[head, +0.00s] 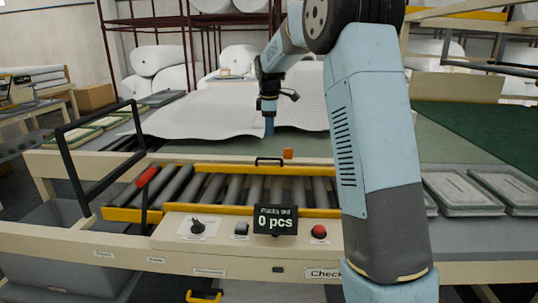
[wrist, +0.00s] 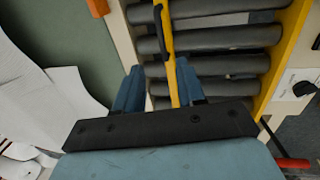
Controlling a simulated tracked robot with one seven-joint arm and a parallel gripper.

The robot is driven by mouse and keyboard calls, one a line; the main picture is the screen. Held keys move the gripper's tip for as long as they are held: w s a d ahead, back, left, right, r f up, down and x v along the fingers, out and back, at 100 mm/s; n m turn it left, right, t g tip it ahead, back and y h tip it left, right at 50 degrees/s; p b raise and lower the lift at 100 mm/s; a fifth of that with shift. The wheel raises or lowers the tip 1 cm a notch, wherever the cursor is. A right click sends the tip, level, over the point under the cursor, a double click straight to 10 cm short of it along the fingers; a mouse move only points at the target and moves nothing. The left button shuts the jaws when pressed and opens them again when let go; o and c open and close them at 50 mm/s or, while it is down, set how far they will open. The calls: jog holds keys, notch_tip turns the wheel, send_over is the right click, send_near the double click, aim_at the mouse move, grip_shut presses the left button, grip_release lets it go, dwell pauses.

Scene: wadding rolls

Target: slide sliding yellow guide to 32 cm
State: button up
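The sliding yellow guide (head: 220,169) is a long yellow bar along the far side of the roller conveyor, with a black handle (head: 270,160) on top. In the wrist view the guide (wrist: 168,58) runs between my two blue fingers, and its black handle (wrist: 160,22) lies just ahead of them. My gripper (head: 269,130) points down above and behind the guide in the head view. In the wrist view my gripper (wrist: 158,82) is open, fingers apart, with nothing held. I see no readable centimetre scale.
Dark rollers (head: 230,188) lie between the guide and a front yellow rail (head: 180,217). An orange block (head: 287,154) sits behind the guide. White wadding sheet (head: 210,112) covers the table behind. A "0 pcs" display (head: 275,220) and red button (head: 319,231) are in front.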

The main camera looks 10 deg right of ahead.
aim_at(270, 158)
jog(key=f, duration=0.4)
jog(key=w+f, duration=0.1)
jog(key=f, duration=0.3)
jog(key=w+f, duration=0.1)
jog(key=f, duration=0.3)
jog(key=shift+w+d, duration=0.1)
jog(key=shift+d, duration=0.3)
grip_shut()
